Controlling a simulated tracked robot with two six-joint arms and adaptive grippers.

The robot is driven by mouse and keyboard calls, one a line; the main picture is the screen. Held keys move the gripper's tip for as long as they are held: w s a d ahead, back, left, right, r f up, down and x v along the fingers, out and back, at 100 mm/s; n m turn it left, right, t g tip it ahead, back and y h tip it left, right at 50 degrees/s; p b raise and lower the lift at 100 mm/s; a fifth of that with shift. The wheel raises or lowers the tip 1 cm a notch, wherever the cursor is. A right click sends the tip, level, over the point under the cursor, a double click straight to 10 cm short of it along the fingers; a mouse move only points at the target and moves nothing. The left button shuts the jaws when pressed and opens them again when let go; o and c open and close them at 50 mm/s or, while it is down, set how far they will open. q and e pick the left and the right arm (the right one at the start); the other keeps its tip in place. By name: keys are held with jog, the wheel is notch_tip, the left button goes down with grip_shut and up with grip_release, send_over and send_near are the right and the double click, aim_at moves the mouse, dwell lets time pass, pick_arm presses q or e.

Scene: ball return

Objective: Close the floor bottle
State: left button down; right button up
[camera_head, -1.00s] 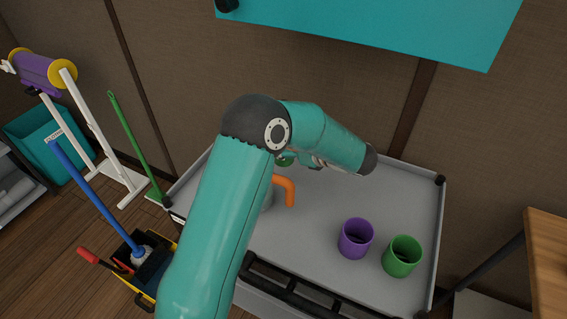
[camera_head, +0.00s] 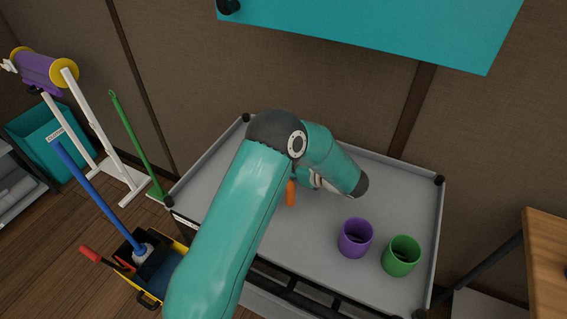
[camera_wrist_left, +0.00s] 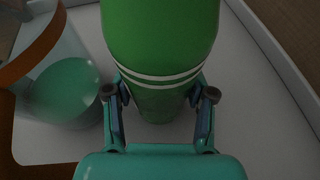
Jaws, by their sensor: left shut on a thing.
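A green bottle (camera_wrist_left: 160,35) with white stripes fills the middle of the left wrist view. My left gripper (camera_wrist_left: 160,92) is shut on it, with one finger on each side below the stripes. The top of the bottle is out of that view, so I cannot tell whether a cap is on it. I cannot tell whether its lower end touches the grey tray (camera_wrist_left: 265,115). In the head view my left arm hides the bottle and most of the gripper. My right gripper is in neither view.
A clear jug (camera_wrist_left: 68,75) with an orange handle (camera_head: 290,193) stands beside the bottle. A purple cup (camera_head: 355,238) and a green cup (camera_head: 401,256) stand on the grey cart top (camera_head: 405,195). The right back of the cart is clear. A teal panel (camera_head: 380,25) hangs above.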

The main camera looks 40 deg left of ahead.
pick_arm(q)
jog(key=c, duration=0.8)
grip_release()
jog(key=shift+f, duration=0.15)
jog(key=shift+c, duration=0.2)
jog(key=o, duration=0.5)
jog(key=shift+c, duration=0.2)
jog(key=b+v, duration=0.3)
jog(key=v, duration=0.8)
jog(key=shift+d+r, duration=0.15)
jog(key=shift+r, duration=0.05)
jog(key=shift+d+r, duration=0.2)
jog(key=shift+d, duration=0.15)
